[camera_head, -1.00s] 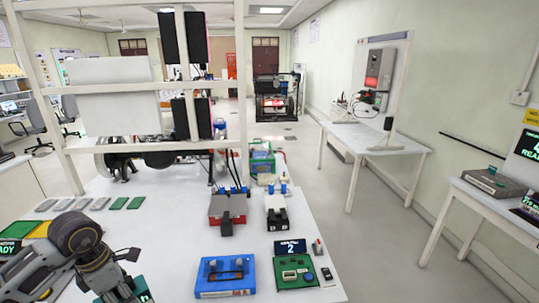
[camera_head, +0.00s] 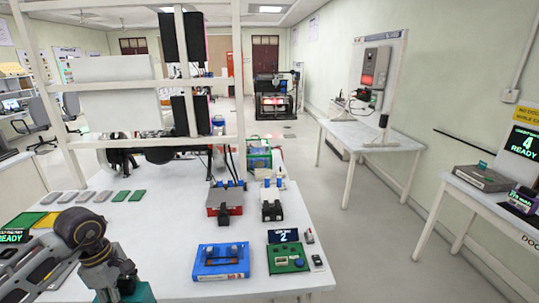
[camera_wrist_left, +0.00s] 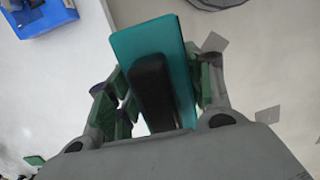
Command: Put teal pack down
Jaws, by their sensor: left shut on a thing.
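My left gripper (camera_head: 122,284) is at the bottom left of the head view, over the near part of the white table. It is shut on the teal pack (camera_head: 141,294), of which only a small part shows at the frame's bottom edge. In the left wrist view the teal pack (camera_wrist_left: 134,43) is a flat teal slab with a black block on its face, gripped between the green-padded fingers (camera_wrist_left: 160,90). I cannot tell how far it is above the table. My right gripper is not in view.
The white table (camera_head: 165,235) has clear room in the middle. A blue unit (camera_head: 221,262) and a green board (camera_head: 288,258) stand right of my gripper. Several grey and green plates (camera_head: 102,196) lie at the left, under a white frame. Another table (camera_head: 500,215) stands at the right.

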